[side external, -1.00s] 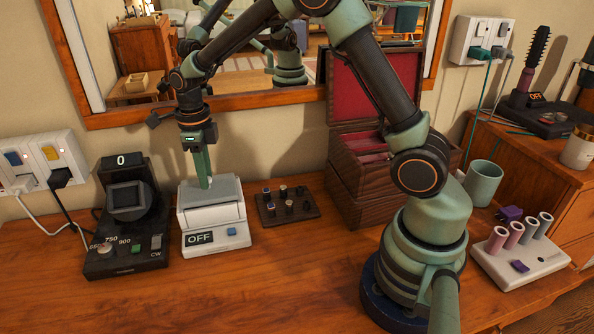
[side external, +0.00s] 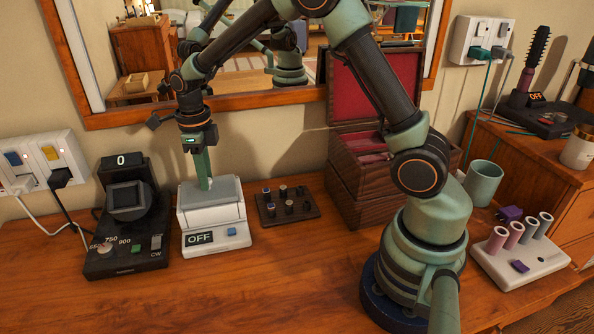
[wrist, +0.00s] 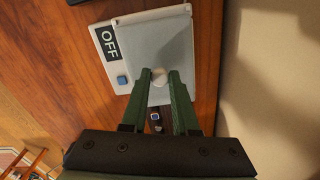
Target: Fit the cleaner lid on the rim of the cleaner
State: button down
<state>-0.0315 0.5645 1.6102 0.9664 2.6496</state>
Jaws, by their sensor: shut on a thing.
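The cleaner (side external: 213,219) is a white box with an OFF display and a blue button, standing on the wooden counter left of centre in the side view. The grey cleaner lid (side external: 226,189) lies over its top and looks about level. My gripper (side external: 205,186) points straight down and is shut on the lid's small pale knob. In the wrist view the two green fingers (wrist: 159,79) clasp the round knob, and the lid (wrist: 165,43) covers the cleaner's opening. Whether the lid's edge is fully seated on the rim cannot be told.
A black device with a dial (side external: 127,225) stands close on the left. A small dark rack with knobs (side external: 287,208) is just right of the cleaner. An open wooden box (side external: 345,190) stands further right. The counter in front is clear.

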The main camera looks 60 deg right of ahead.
jog(key=c, duration=0.6)
grip_release()
notch_tip(320, 180, up, 12)
jog(key=s+r+n+t, duration=0.1)
jog(key=s+n+t, duration=0.1)
jog(key=s+n, duration=0.6)
jog(key=s+d+r+n+t, duration=0.1)
jog(key=s+n+t, duration=0.2)
jog(key=s+n, duration=0.6)
jog(key=n, duration=1.3)
jog(key=shift+s+d+r+t, duration=0.25)
jog(key=shift+r+t, duration=0.05)
